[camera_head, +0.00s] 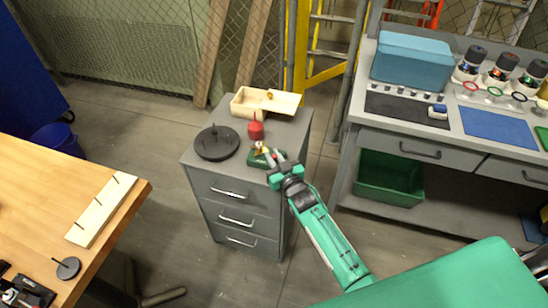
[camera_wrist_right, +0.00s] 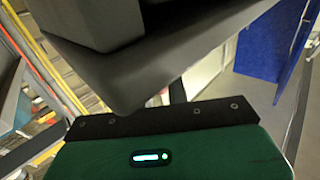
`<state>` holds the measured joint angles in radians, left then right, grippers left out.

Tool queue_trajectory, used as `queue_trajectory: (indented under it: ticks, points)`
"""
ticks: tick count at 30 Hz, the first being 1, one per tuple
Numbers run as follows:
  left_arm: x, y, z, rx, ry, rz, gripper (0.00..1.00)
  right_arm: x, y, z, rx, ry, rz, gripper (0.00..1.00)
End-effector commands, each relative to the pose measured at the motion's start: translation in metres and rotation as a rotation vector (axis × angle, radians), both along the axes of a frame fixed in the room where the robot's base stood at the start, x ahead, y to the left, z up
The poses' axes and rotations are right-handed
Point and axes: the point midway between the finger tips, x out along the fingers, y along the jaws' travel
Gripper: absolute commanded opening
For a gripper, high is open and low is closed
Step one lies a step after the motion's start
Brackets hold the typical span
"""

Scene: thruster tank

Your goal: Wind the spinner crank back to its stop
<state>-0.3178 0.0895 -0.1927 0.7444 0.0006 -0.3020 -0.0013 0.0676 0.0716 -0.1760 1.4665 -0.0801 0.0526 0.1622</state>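A small device with a green base (camera_head: 258,162) and a brass-coloured part on top stands near the front right of the grey cabinet top; it looks like the spinner, but its crank is too small to make out. My right gripper (camera_head: 274,161) is at the device's right side, overlapping it in the head view. I cannot tell whether it touches the device or whether its fingers are open or shut. The right wrist view shows mostly dark gripper housing close up, with no crank visible. My left gripper is not seen.
On the grey cabinet (camera_head: 207,190) are a black disc with a peg (camera_head: 216,143), a red object (camera_head: 256,131) and an open wooden box (camera_head: 246,106). A wooden table (camera_head: 50,190) is at left. A workbench with a green bin (camera_head: 385,185) is at right.

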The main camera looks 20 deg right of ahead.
Motion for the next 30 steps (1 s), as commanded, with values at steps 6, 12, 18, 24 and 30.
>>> queue_trajectory:
  ticks: [6, 12, 18, 24, 30]
  points:
    - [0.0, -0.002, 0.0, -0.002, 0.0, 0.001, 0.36, 0.0, 0.0, 0.001, 0.0, -0.001, 0.0, 0.33]
    - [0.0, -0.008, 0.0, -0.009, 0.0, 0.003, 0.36, -0.002, 0.0, -0.001, 0.0, 0.001, 0.0, 0.33]
    - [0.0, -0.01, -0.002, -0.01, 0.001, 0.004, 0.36, -0.023, -0.004, -0.002, -0.001, 0.003, 0.0, 0.33]
    - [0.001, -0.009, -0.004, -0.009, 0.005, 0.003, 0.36, -0.06, -0.011, -0.002, -0.001, 0.002, 0.0, 0.33]
    - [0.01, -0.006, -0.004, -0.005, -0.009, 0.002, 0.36, -0.096, -0.017, -0.002, -0.001, 0.002, 0.001, 0.33]
